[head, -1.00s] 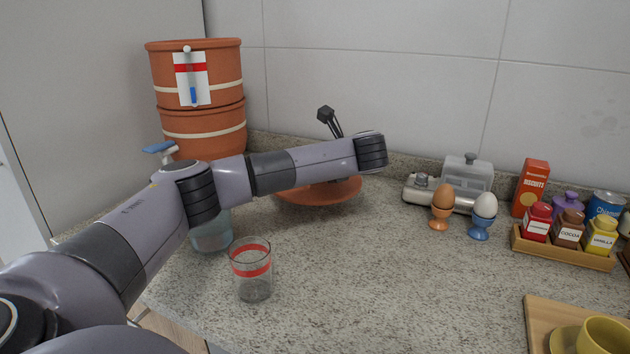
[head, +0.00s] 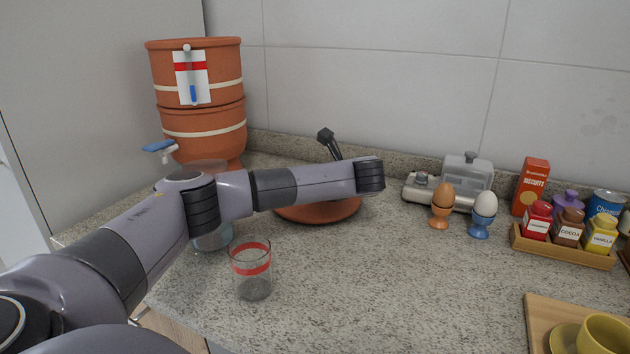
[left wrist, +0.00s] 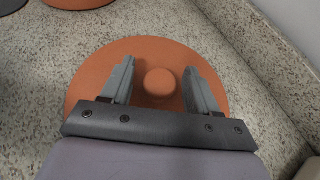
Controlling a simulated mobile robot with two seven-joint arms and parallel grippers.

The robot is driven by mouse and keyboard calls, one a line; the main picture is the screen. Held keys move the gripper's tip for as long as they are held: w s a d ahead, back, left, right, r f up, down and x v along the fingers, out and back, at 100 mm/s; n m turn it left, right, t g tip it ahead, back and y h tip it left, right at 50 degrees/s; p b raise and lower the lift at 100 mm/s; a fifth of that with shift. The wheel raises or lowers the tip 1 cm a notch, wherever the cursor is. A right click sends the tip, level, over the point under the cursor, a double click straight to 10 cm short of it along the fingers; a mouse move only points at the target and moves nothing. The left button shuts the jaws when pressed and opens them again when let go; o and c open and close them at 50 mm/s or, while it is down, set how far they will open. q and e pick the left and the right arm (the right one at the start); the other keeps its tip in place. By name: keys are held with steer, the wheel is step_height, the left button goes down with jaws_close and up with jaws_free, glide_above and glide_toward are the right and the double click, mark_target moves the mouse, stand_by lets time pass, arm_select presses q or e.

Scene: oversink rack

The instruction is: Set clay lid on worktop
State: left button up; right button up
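The clay lid (head: 318,212) is a round orange-brown disc on the speckled worktop (head: 400,285), partly hidden behind my left arm in the head view; it appears to rest flat. In the left wrist view the lid (left wrist: 95,85) is seen from above with its round knob (left wrist: 159,82). My left gripper (left wrist: 160,68) is over it, one finger on each side of the knob with a visible gap on both sides. The gripper's fingers are hidden in the head view. My right gripper is in no view.
A stacked clay water filter (head: 200,125) stands at the back left. A red-banded glass (head: 252,270) stands in front of my arm. The worktop's middle is clear.

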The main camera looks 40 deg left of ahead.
arm_select(q)
steer(key=shift+r, duration=0.1)
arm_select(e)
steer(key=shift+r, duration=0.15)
arm_select(q)
steer(key=shift+d+r, duration=0.1)
steer(key=shift+d, duration=0.15)
steer(key=v, duration=0.5)
steer(key=shift+d+r, duration=0.1)
steer(key=shift+d, duration=0.15)
steer(key=p+v, duration=0.1)
steer(key=v, duration=0.1)
steer(key=p+v, duration=0.2)
steer(key=shift+d+r, duration=0.15)
steer(key=shift+r, duration=0.3)
steer(key=shift+s+d+p, duration=0.1)
steer(key=shift+d+p, duration=0.1)
steer(key=shift+p, duration=0.25)
steer(key=shift+s+d+p, duration=0.25)
steer(key=shift+d+p, duration=0.2)
steer(key=shift+p, duration=0.2)
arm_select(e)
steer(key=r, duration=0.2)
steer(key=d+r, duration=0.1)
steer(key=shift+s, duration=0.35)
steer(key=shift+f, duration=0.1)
